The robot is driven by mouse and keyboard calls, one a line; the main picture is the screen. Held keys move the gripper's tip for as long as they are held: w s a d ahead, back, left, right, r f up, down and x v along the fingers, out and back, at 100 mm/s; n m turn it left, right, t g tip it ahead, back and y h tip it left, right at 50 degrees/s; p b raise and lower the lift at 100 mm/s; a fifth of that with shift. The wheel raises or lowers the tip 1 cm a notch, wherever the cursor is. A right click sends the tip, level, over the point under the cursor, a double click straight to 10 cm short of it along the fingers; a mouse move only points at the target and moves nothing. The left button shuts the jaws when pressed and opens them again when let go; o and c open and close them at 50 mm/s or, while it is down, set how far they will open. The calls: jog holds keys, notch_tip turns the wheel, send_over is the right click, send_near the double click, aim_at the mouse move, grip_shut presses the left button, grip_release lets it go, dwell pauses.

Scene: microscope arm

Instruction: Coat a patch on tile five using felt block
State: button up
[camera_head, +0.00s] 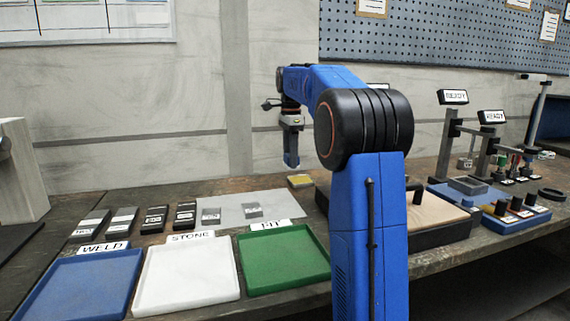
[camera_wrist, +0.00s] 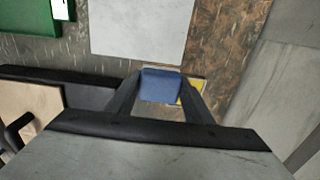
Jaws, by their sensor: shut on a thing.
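My gripper (camera_head: 291,150) hangs above the back of the bench, pointing down. In the wrist view its fingers (camera_wrist: 160,98) are shut on a blue block (camera_wrist: 161,85), which I take to be the felt block. The blue block also shows under the gripper in the head view (camera_head: 291,160), clear of the bench. Several small grey and dark tiles stand in a row at the left; the fifth from the left (camera_head: 210,216) is light grey. Their labels are too small to read surely.
A yellow pad (camera_head: 300,181) lies on the bench below the gripper. A grey sheet (camera_head: 225,205) lies left of it. Blue (camera_head: 85,285), white (camera_head: 187,275) and green (camera_head: 283,258) trays line the front. A dark-framed board (camera_head: 440,218) and a blue station (camera_head: 515,222) stand at the right.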

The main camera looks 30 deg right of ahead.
jog(key=w+d+f, duration=0.2)
jog(key=w+d, duration=0.4)
jog(key=d, duration=0.2)
jog(key=shift+s+d+f, duration=0.1)
jog(key=shift+f, duration=1.3)
jog(key=shift+s+f, duration=0.1)
jog(key=shift+f, duration=1.25)
jog(key=shift+f, duration=0.6)
notch_tip(320, 180, up, 7)
dwell(1.1)
dwell(0.6)
